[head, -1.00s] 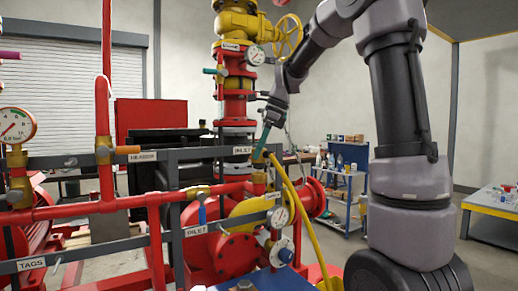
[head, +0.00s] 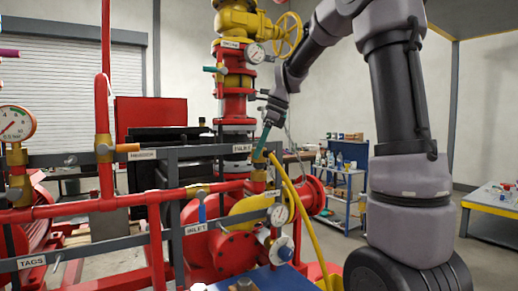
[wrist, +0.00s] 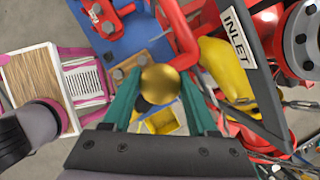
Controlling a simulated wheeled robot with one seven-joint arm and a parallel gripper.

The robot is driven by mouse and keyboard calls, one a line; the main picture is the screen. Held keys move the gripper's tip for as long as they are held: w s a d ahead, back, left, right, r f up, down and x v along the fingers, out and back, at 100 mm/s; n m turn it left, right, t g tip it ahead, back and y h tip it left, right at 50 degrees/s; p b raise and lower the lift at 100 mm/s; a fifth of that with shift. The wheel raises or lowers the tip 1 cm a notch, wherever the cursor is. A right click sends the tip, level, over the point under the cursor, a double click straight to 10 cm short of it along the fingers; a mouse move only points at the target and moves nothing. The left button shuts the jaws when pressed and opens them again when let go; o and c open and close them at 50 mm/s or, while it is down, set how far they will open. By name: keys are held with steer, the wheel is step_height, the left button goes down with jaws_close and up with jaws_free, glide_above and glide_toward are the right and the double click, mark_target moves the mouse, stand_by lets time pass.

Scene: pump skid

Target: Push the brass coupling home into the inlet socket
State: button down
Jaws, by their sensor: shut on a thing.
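My gripper (head: 261,155) is beside the upper INLET label (head: 242,148) on the grey rail, its teal fingers pointing down. In the wrist view, my gripper (wrist: 155,105) is shut on the brass coupling (wrist: 160,84), which shows as a round gold end between the fingertips. In the head view I cannot make the coupling out clearly from the fingers and the fittings around them. The inlet socket cannot be made out; the coupling and fingers may cover it. I cannot tell how deep the coupling sits.
A yellow hose (head: 305,215) runs down to the right from near the fingertips. The grey rail with its INLET plate (wrist: 236,33) lies close to the right of my gripper. A blue trolley (head: 345,190) stands behind.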

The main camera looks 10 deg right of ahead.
steer(key=shift+f, duration=1.45)
steer(key=shift+c, duration=0.6)
jaws_free()
steer(key=v, duration=1)
steer(key=shift+d+r, duration=0.15)
steer(key=shift+r, duration=0.2)
steer(key=shift+s, duration=0.15)
steer(key=s+d+f+n+t+h, duration=0.1)
steer(key=s+f+n+t, duration=0.2)
steer(key=s+n, duration=0.5)
steer(key=s+f+n+t+h, duration=0.1)
steer(key=s+f+n+t, duration=0.2)
steer(key=s+n, duration=0.6)
steer(key=s+f, duration=0.1)
steer(key=s, duration=0.3)
steer(key=shift+d+f, duration=0.3)
steer(key=shift+d, duration=0.1)
